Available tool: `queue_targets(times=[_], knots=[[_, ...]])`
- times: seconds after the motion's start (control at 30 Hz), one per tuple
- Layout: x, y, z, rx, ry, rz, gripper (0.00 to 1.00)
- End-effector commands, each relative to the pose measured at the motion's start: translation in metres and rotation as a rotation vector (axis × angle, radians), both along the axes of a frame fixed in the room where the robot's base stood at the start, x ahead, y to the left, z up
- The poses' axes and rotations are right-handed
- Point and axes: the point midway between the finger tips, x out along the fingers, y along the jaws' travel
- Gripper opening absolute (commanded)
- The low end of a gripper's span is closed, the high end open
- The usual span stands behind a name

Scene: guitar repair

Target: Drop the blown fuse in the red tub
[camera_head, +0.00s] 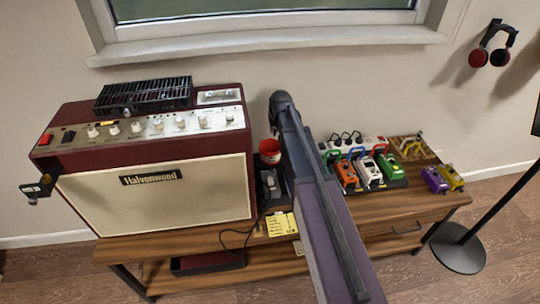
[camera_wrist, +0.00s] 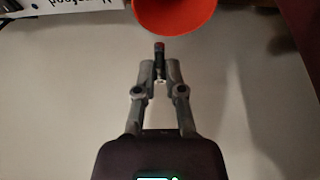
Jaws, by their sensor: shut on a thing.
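The red tub (camera_head: 270,150) stands on the bench just right of the amplifier; in the wrist view its orange-red rim and wall (camera_wrist: 175,14) show at the top, cut off by the frame edge. My gripper (camera_wrist: 160,75) is shut on a small, slim fuse (camera_wrist: 159,50) with a dark body and a reddish end. The fuse points up the picture toward the tub, and its tip appears just below the tub's near edge, with a small gap between them in the picture.
The maroon amplifier (camera_head: 155,190) with a pale front fills the left of the bench (camera_head: 400,207). A black pedal (camera_head: 269,183) and a yellow note (camera_head: 281,224) lie near the tub. Several coloured pedals (camera_head: 346,174) stand to the right of my arm. A window is behind.

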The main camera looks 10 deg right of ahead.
Motion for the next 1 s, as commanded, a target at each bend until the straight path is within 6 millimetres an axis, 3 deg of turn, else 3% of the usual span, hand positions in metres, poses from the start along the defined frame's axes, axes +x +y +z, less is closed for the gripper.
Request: queue_targets(times=[0.47,1.0], knots=[[0.000,-0.001,-0.008,0.000,0.000,-0.001,0.00],[0.000,-0.001,-0.049,-0.001,0.000,-0.001,0.00]])
